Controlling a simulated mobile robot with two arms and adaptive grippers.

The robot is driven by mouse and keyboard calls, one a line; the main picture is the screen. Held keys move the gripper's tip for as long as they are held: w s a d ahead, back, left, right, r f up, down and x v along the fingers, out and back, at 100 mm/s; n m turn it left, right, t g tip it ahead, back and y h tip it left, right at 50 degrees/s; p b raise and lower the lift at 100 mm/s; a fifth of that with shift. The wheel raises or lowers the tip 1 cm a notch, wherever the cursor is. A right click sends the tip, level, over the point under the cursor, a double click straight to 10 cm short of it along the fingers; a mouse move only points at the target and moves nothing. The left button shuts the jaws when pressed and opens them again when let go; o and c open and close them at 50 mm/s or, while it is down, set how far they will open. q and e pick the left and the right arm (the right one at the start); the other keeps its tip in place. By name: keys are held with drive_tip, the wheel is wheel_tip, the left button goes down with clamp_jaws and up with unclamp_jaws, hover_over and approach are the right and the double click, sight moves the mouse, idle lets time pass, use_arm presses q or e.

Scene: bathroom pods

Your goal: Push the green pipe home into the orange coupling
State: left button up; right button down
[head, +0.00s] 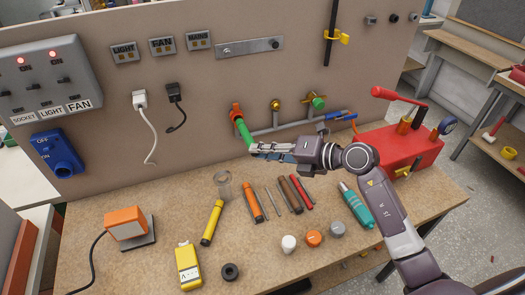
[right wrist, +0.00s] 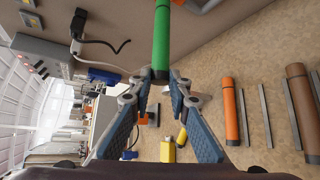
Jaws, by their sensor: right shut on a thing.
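The orange coupling (head: 236,110) sits on the wall at the left end of the grey pipe run. The green pipe (head: 243,130) hangs just below it, slightly tilted, its upper end meeting the coupling's lower end. How deep it sits inside cannot be told. My right gripper (head: 254,148) is shut on the lower end of the green pipe. In the right wrist view the green pipe (right wrist: 161,40) stands between the fingertips (right wrist: 161,76), and its far end runs to the top edge. My left gripper is not in view.
The grey pipe run (head: 290,125) carries a brass valve (head: 275,104), a second green piece (head: 318,102) and a blue-handled valve (head: 341,116). Below, the workbench (head: 150,215) holds a yellow marker-like tool (head: 212,222), several rods and caps. A red pump box (head: 395,148) stands right.

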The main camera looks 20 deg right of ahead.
drive_tip(key=shift+p, duration=0.55)
idle(1.0)
drive_tip(key=shift+w, duration=0.3)
idle(0.3)
drive_tip(key=shift+w, duration=0.35)
drive_tip(key=shift+w+r, duration=0.1)
drive_tip(key=shift+w, duration=1.05)
drive_tip(key=c, duration=1.7)
unclamp_jaws()
drive_tip(key=shift+w+a, duration=0.1)
drive_tip(key=shift+c, duration=0.2)
drive_tip(key=v, duration=1.2)
